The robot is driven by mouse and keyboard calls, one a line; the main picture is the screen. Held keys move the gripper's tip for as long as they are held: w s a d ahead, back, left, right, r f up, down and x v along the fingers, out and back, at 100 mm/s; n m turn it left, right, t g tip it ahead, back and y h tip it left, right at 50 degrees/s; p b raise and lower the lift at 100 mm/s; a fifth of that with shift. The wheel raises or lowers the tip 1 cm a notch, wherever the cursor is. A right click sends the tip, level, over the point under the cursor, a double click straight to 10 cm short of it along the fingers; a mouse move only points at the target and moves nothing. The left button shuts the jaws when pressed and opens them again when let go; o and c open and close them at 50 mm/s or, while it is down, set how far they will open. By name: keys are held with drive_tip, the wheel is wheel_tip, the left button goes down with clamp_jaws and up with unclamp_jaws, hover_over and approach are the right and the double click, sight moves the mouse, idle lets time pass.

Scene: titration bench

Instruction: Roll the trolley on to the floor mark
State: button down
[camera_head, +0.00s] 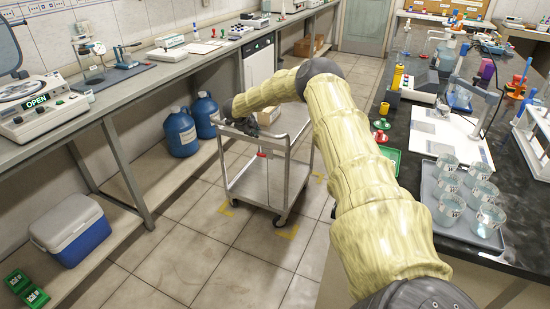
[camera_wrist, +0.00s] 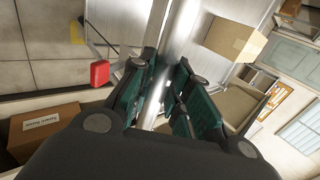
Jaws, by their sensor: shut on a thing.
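The grey metal trolley (camera_head: 262,186) stands upright on the tiled floor in the aisle. A cardboard box (camera_head: 268,117) is on its top shelf, also seen in the wrist view (camera_wrist: 235,37). Yellow corner pieces of the floor mark (camera_head: 287,232) show close around the trolley's wheels at the near left, near right and far right; the far left corner is hidden. My gripper (camera_head: 240,126) is at the trolley's near left top end. In the wrist view, my gripper (camera_wrist: 160,92) is shut on the trolley's shiny handle bar (camera_wrist: 180,30).
Blue jugs (camera_head: 180,133) stand on the low shelf left of the trolley, with a cooler (camera_head: 70,230) nearer. The dark bench (camera_head: 465,266) with glassware is on the right. A red piece (camera_wrist: 100,73) shows near the handle. Floor in front is clear.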

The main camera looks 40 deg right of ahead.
drive_tip(key=shift+w+d+b, duration=0.4)
drive_tip(key=shift+d+b, duration=0.25)
drive_tip(key=shift+d, duration=0.35)
drive_tip(key=shift+w+d+b, duration=0.45)
drive_tip(key=shift+d+b, duration=0.15)
drive_tip(key=shift+d, duration=0.45)
drive_tip(key=shift+w+d+b, duration=0.4)
drive_tip(key=shift+d+b, duration=0.25)
drive_tip(key=shift+d, duration=0.35)
drive_tip(key=shift+w+d+r, duration=0.1)
drive_tip(key=shift+d, duration=0.15)
drive_tip(key=shift+r, duration=0.1)
drive_tip(key=c, duration=1.3)
unclamp_jaws()
drive_tip(key=shift+w+a, duration=0.1)
drive_tip(key=shift+c, duration=0.2)
drive_tip(key=shift+o, duration=0.3)
drive_tip(key=shift+s, duration=0.2)
